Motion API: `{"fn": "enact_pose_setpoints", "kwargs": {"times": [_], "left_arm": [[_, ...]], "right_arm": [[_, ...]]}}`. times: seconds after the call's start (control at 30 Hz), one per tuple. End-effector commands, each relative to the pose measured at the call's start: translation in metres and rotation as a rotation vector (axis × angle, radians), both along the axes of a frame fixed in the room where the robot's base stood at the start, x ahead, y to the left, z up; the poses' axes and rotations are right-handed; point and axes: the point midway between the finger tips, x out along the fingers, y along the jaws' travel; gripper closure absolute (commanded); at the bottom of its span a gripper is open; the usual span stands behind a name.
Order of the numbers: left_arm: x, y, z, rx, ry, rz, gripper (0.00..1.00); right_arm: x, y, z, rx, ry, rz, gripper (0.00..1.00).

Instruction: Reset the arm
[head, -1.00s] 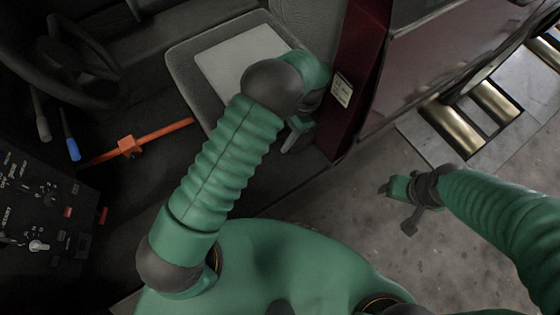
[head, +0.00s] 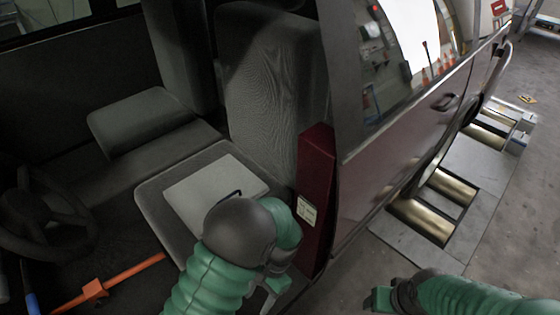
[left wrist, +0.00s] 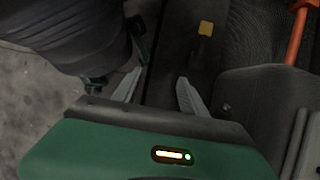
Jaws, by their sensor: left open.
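My left arm comes up from the bottom of the head view in front of the car seat. My left gripper (head: 268,297) is partly visible below its dark wrist, beside the seat's near edge and the dark red door pillar. In the left wrist view its two grey fingers (left wrist: 157,92) are spread apart with nothing between them. My right gripper (head: 379,299) is at the bottom right of the head view, over the concrete floor. It is cut off by the frame and its fingers cannot be made out.
A grey pad (head: 205,190) lies on the seat (head: 160,220). The door pillar (head: 314,180) stands right of my left wrist. A steering wheel (head: 45,215) and an orange bar (head: 130,272) are at left. Metal rollers (head: 422,220) lie in the floor beside the car.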

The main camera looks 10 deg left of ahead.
Motion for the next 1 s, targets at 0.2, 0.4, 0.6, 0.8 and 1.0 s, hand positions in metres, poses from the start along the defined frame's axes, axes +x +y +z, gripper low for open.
{"fn": "enact_pose_setpoints", "kwargs": {"times": [0.2, 0.4, 0.6, 0.8, 1.0], "left_arm": [[0.005, 0.026, 0.055, -0.104, -0.212, 0.217, 0.5], [-0.005, 0.058, 0.103, -0.188, -0.462, 0.452, 0.5], [-0.023, 0.085, 0.135, -0.232, -0.67, 0.633, 0.5], [-0.022, 0.083, 0.209, -0.232, -0.667, 0.631, 0.5], [-0.022, 0.083, 0.269, -0.231, -0.665, 0.629, 0.5]], "right_arm": [[0.0, 0.0, 0.0, 0.0, 0.0, 0.0, 0.34], [0.0, 0.0, 0.0, 0.0, 0.0, 0.0, 0.34], [0.0, 0.0, 0.0, 0.0, 0.0, 0.0, 0.34], [0.001, 0.0, 0.077, 0.0, -0.001, 0.0, 0.34], [0.0, 0.0, 0.136, 0.0, -0.001, 0.0, 0.34]]}}
